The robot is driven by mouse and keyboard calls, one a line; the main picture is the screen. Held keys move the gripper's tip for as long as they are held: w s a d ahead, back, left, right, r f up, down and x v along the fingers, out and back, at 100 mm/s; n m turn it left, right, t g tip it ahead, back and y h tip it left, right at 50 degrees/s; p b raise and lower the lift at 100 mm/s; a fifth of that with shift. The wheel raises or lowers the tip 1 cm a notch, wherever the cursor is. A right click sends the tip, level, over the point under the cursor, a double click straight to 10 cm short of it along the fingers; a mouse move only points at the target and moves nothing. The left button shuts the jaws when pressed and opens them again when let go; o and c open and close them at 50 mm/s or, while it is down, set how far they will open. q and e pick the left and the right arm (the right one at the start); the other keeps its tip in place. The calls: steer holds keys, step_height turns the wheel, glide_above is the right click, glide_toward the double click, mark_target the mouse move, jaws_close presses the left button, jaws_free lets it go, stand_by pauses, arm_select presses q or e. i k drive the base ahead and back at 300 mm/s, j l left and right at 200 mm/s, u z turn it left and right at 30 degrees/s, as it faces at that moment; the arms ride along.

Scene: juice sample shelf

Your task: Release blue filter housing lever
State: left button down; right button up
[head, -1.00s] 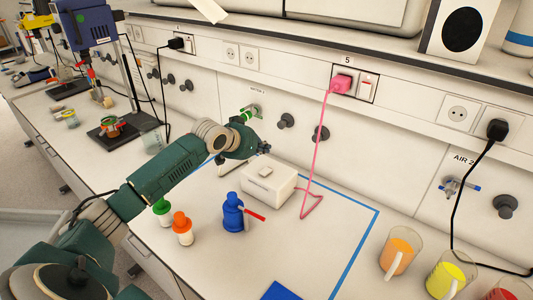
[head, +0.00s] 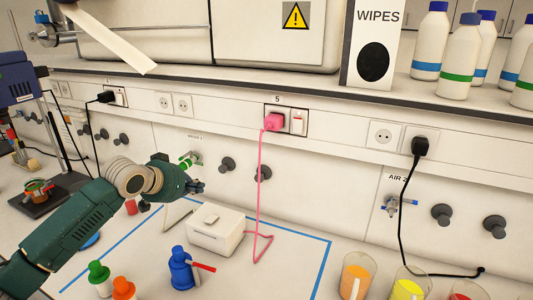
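The blue filter housing (head: 181,271) stands upright on the bench, inside the area marked by blue tape. Its red lever (head: 204,267) sticks out from the upper part to the right. My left gripper (head: 199,187) is in front of the wall, below the green-handled valve (head: 186,164) and behind the white box (head: 215,231). It is well apart from the blue housing. Its fingers are small and seen from behind the wrist, so I cannot tell whether they are open or shut. My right gripper is not in view.
A green-capped bottle (head: 99,276) and an orange-capped bottle (head: 123,289) stand left of the housing. Beakers with orange (head: 356,276) and yellow (head: 406,290) contents stand at right.

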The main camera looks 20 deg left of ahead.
mark_target(212, 269)
steer(key=k+j, duration=0.1)
steer(key=k, duration=1.4)
